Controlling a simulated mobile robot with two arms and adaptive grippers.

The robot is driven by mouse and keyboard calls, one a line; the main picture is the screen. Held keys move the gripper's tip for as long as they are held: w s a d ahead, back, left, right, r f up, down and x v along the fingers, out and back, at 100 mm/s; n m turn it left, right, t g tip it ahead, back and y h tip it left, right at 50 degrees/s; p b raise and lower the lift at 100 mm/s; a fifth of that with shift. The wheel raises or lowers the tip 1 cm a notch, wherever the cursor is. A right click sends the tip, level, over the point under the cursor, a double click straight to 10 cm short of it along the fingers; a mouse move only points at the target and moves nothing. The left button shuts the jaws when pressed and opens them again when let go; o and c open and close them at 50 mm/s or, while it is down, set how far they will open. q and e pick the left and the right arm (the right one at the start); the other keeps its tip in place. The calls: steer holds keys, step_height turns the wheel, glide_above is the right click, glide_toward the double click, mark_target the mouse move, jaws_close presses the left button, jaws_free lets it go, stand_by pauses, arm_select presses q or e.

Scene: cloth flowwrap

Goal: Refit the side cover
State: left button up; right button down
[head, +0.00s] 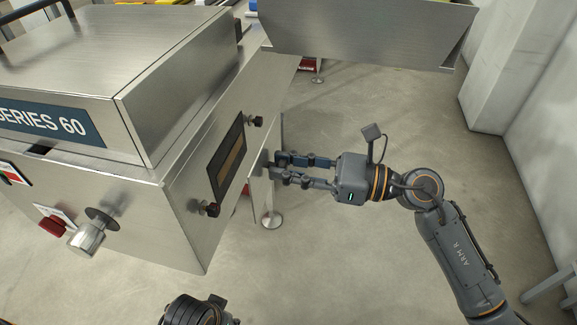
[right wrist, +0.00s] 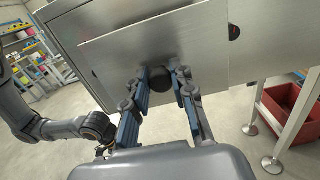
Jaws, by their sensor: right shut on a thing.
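The side cover (right wrist: 115,62) is a flat steel plate with a black knob (right wrist: 160,78). In the right wrist view it stands in front of my right gripper (right wrist: 160,86), whose fingers are shut on the knob. In the head view my right gripper (head: 276,168) is right of the machine, with its fingertips at the cover, which shows nearly edge-on. The machine's side opening (head: 228,160) is a dark-framed slot with brown inside. A black clamp knob (head: 256,121) is at its top and another (head: 210,209) at its bottom. A gap lies between cover and opening.
The steel machine (head: 185,90) fills the left. A red button (head: 52,226) and a metal knob (head: 88,236) jut from its front. A steel chute (head: 365,32) overhangs at the top. Part of my left arm shows at the bottom.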

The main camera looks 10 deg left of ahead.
mark_target(276, 164)
steer(key=shift+a+r, duration=0.15)
steer(key=shift+a, duration=0.1)
steer(key=a, duration=0.4)
steer(key=shift+w+a, duration=0.1)
arm_select(q)
steer(key=shift+w+f, duration=0.15)
steer(key=shift+f, duration=0.3)
steer(key=shift+r, duration=0.2)
steer(key=shift+r, duration=0.25)
